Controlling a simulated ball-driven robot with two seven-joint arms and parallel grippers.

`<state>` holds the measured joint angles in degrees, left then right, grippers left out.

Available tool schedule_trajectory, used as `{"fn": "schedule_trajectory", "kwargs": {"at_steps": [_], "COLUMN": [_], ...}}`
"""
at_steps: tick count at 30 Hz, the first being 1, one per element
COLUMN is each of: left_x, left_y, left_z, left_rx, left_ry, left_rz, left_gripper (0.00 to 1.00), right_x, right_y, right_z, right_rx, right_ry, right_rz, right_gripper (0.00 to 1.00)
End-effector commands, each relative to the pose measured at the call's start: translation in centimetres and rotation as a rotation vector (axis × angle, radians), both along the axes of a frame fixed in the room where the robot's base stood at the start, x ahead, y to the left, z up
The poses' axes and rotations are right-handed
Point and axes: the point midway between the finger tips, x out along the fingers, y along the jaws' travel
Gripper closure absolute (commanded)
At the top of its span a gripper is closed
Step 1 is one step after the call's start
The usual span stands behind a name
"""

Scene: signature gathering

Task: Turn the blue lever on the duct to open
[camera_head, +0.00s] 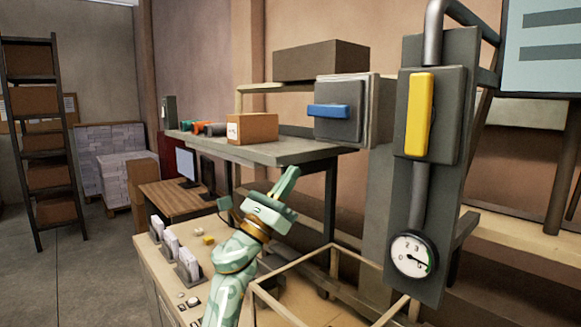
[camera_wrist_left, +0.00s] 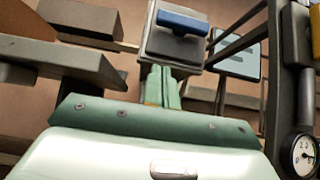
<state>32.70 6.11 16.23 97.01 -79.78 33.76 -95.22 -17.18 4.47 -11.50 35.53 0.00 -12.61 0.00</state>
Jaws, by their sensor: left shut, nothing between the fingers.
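The blue lever (camera_head: 328,111) lies horizontal on the front of a grey duct box (camera_head: 340,130) in the head view. It also shows at the top of the left wrist view (camera_wrist_left: 183,22), on the same box. My left gripper (camera_head: 290,178) is below and to the left of the lever in the head view, pointing up and to the right. Its fingers are together with nothing between them, apart from the lever. In the left wrist view the fingertips (camera_wrist_left: 160,70) point toward the lower part of the box, below the lever. My right gripper is in neither view.
A yellow upright lever (camera_head: 419,114) and a round gauge (camera_head: 413,254) are on the grey panel at right. A shelf table (camera_head: 270,153) with a cardboard box (camera_head: 252,128) stands behind my arm. A wooden frame (camera_head: 300,262) lies below. Open floor is at left.

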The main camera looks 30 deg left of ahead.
Motion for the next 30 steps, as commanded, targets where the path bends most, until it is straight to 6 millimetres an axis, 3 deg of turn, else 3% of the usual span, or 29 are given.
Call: {"fn": "schedule_trajectory", "kwargs": {"at_steps": [1, 10, 15, 30], "left_x": [0.7, 4.9, 5.0, 5.0], "left_y": [-0.2, -1.8, -1.8, -1.8], "left_z": [1.3, 5.8, 8.4, 9.3], "left_rx": [-0.002, -0.001, -0.001, 0.001], "left_ry": [-0.003, -0.002, -0.002, 0.0], "left_rz": [-0.001, -0.002, 0.0, -0.001], "left_gripper": [1.0, 1.0, 1.0, 1.0], "right_x": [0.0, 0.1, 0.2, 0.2], "right_y": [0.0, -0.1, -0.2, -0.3], "right_z": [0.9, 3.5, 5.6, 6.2], "right_rx": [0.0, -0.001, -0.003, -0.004], "right_ry": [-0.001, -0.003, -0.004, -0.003], "right_rz": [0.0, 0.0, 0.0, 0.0], "right_gripper": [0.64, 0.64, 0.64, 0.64]}}
